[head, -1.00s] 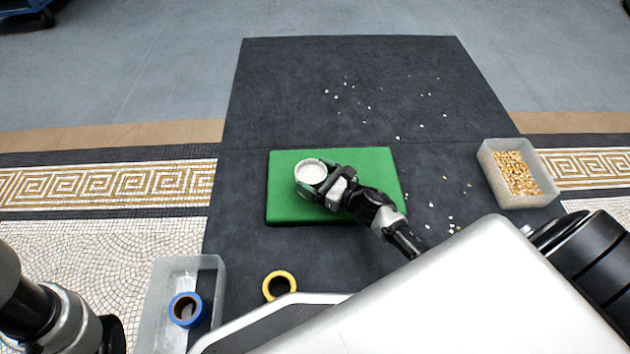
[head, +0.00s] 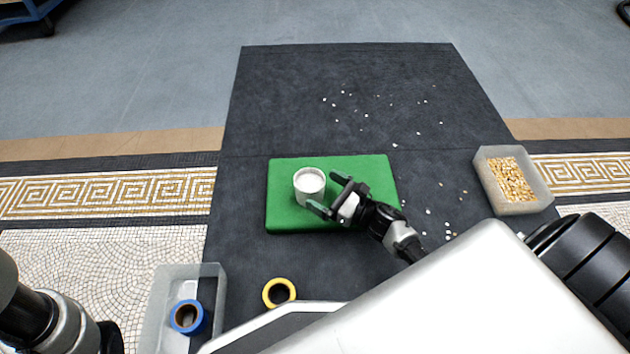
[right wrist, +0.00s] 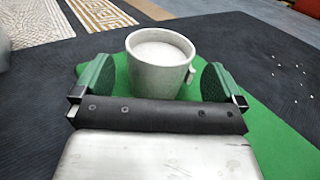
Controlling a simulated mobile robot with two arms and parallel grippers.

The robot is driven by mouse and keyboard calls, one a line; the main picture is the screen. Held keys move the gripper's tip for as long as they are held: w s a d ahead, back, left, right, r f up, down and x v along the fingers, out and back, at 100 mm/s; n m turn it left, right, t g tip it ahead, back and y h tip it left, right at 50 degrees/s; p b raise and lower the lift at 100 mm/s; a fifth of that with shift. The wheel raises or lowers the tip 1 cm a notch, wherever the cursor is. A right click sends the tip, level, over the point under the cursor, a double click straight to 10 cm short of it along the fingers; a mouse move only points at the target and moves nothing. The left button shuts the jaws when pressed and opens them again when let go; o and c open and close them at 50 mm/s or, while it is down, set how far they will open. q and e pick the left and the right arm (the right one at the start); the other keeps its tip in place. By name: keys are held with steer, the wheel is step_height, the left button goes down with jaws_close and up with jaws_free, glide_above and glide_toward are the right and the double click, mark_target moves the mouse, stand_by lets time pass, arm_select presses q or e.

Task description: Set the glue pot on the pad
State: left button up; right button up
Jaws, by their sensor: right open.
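The glue pot (head: 309,192) is a small metal-grey cup with white contents. It stands upright on the left part of the green pad (head: 372,170). My right gripper (head: 329,195) is open just to the right of the pot, low over the pad. In the right wrist view the pot (right wrist: 157,75) lies ahead of the palm, with the green-padded fingers (right wrist: 156,82) on either side and gaps between them and its wall. The green pad (right wrist: 258,132) shows beneath. My left arm shows at the lower left of the head view, but its gripper does not.
A translucent bin (head: 541,187) of golden tesserae stands to the right. Another bin (head: 213,285) with a blue tape roll (head: 186,317) stands at the lower left. A yellow tape roll (head: 279,292) lies below the pad. Small white chips are scattered on the dark mat (head: 270,90).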

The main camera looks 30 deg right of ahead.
steer(key=p+v, duration=0.2)
steer(key=v, duration=0.4)
steer(key=shift+s+d+r, duration=0.1)
steer(key=shift+s+d, duration=0.05)
steer(key=shift+s, duration=0.25)
steer(key=shift+s+d, duration=0.3)
steer(key=shift+s, duration=0.3)
